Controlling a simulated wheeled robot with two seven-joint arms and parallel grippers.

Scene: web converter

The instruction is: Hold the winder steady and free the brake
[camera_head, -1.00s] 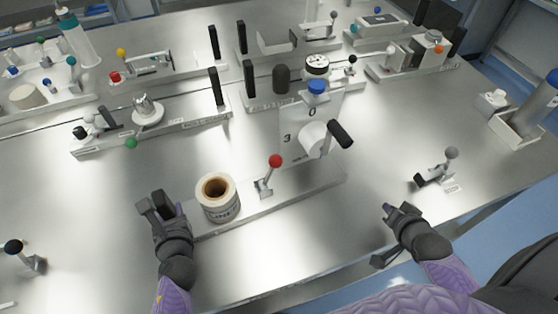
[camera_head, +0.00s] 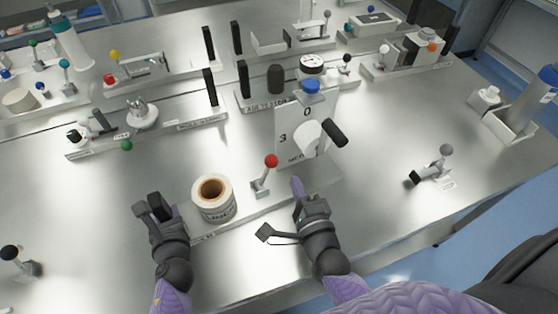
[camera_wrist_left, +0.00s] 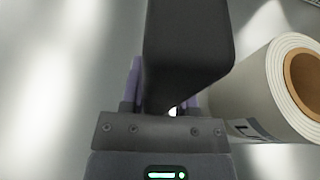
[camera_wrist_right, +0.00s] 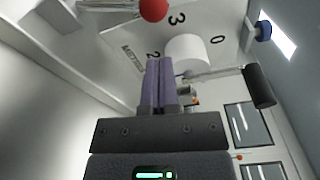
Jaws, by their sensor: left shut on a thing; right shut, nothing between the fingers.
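The winder has a grey base plate (camera_head: 240,215), a cream label roll (camera_head: 213,198) and an upright numbered plate (camera_head: 290,125). On that plate are a white hub, a crank with a black handle (camera_head: 334,132) and a blue knob (camera_head: 311,87). A red-balled lever (camera_head: 271,161) stands between roll and plate; its ball also shows in the right wrist view (camera_wrist_right: 153,9). My left gripper (camera_head: 155,209) is shut on the black upright grip (camera_wrist_left: 188,45) at the base's left end. My right gripper (camera_head: 297,186) is shut and empty, in front of the numbered plate, right of the lever.
A small lever fixture (camera_head: 432,170) stands at the right of the metal table. A black-knobbed lever (camera_head: 15,257) is at the left edge. Several other fixtures line the back. The table between winder and right fixture is clear.

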